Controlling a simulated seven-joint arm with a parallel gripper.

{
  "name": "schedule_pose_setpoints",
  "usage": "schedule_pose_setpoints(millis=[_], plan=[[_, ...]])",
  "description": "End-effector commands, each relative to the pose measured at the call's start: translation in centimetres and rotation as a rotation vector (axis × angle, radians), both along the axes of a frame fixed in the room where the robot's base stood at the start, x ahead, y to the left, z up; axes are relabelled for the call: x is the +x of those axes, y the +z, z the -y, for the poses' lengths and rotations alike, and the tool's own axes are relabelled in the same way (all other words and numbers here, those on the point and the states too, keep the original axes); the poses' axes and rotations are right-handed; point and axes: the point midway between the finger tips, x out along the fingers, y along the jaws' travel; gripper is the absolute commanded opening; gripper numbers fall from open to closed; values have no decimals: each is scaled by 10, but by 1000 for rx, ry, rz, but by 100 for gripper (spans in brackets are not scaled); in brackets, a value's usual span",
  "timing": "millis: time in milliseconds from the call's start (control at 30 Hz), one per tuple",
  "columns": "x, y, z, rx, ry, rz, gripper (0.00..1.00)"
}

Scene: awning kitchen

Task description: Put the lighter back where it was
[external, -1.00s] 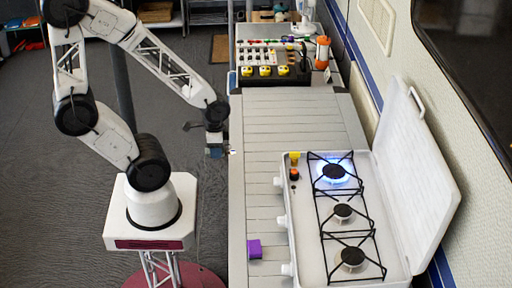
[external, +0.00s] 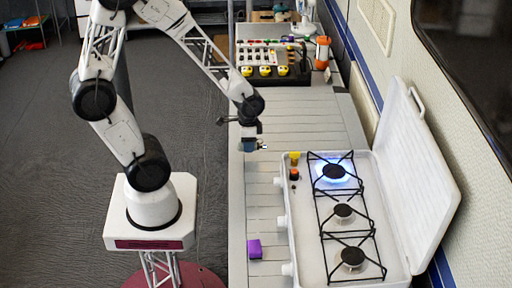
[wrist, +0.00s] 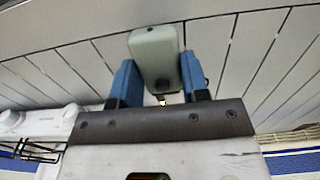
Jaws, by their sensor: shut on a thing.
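My gripper (external: 254,145) is above the far-left part of the slatted counter, left of the camp stove. In the wrist view my gripper (wrist: 158,78) has its two blue fingers shut on the lighter (wrist: 156,52), a pale grey-green rounded body with a small metal tip pointing toward the wrist. The lighter is held off the counter; in the external view it is too small to make out clearly. The white camp stove (external: 300,262) stands open on the counter with a blue flame at its far burner (external: 334,172).
A purple block (external: 254,249) lies on the counter near the front left. Small yellow (external: 294,157) and orange-black (external: 294,175) items sit at the stove's far-left corner. A dark panel with yellow knobs (external: 264,72) and an orange-white bottle (external: 322,52) stand at the back. The counter (external: 290,120) between is clear.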

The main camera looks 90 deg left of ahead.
Motion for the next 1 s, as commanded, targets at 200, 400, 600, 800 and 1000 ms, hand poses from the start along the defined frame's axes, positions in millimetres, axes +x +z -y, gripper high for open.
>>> schedule_pose_setpoints(millis=[200,400,600,800,1000], plan=[[20,-2,-7,0,0,-1,18],[25,-2,-9,0,0,1,18],[24,-2,-9,0,0,1,18],[24,-12,-9,0,0,0,18],[24,-32,-9,0,0,-1,18]])
